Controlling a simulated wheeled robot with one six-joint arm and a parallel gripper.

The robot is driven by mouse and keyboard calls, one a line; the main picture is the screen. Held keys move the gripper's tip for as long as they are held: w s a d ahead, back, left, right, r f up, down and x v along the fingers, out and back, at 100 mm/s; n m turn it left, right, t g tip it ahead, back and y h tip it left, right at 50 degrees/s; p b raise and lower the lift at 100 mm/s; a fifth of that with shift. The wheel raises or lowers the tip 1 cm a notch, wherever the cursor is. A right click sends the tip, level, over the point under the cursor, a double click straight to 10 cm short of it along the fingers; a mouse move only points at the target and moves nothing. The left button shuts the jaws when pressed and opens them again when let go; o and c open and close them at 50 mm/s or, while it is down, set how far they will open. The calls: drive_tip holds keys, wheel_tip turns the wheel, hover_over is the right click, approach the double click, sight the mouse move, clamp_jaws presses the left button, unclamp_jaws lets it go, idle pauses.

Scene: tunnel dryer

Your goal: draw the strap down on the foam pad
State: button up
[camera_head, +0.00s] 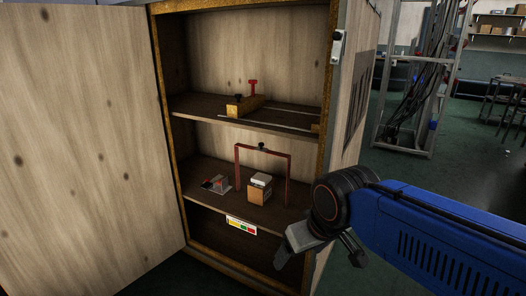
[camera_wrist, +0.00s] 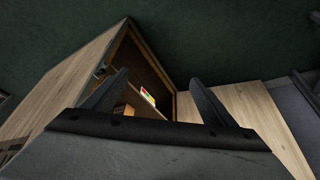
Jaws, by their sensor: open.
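A thin red arch (camera_head: 262,151), which looks like the strap, stands on the middle shelf of an open wooden cabinet. It has a dark knob at its top centre. A small tan block with a pale top (camera_head: 260,189), perhaps the foam pad, sits under the arch, with a clear gap above it. My gripper (camera_head: 319,258) is outside the cabinet, in front of its lower right edge and apart from the arch. In the wrist view its two fingers (camera_wrist: 158,82) are spread with nothing held. A tan block edge (camera_wrist: 122,110) shows between them; the arch cannot be made out there.
The cabinet door (camera_head: 80,150) stands open at left. A small grey-and-red item (camera_head: 216,184) lies left of the arch. A coloured label (camera_head: 241,226) is on the shelf's front edge.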

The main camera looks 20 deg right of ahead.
drive_tip(key=shift+w+r, duration=0.1)
drive_tip(key=shift+w, duration=0.1)
drive_tip(key=c, duration=0.5)
drive_tip(key=shift+m+h, duration=0.7)
drive_tip(key=w+d, duration=0.1)
drive_tip(key=w+r, duration=0.1)
drive_tip(key=w, duration=0.1)
drive_tip(key=w+d+r, duration=0.1)
drive_tip(key=w, duration=0.1)
drive_tip(key=shift+d, duration=0.35)
clamp_jaws()
drive_tip(key=w+d+r+m+h, duration=0.25)
drive_tip(key=w+d, duration=0.25)
drive_tip(key=w, duration=0.5)
drive_tip(key=w+d+r+m+h, duration=0.2)
drive_tip(key=w+d+m+h, duration=0.2)
drive_tip(key=w, duration=0.7)
drive_tip(key=w+a+f+m+t+h, duration=0.1)
drive_tip(key=w+a+m+t+h, duration=0.1)
drive_tip(key=w, duration=1.1)
drive_tip(key=w+a+f+m+t+h, duration=0.1)
drive_tip(key=w+t+h, duration=0.1)
drive_tip(key=w, duration=1.2)
drive_tip(key=x, duration=0.9)
drive_tip(key=shift+w+d+r, duration=0.15)
drive_tip(key=shift+w+r, duration=0.1)
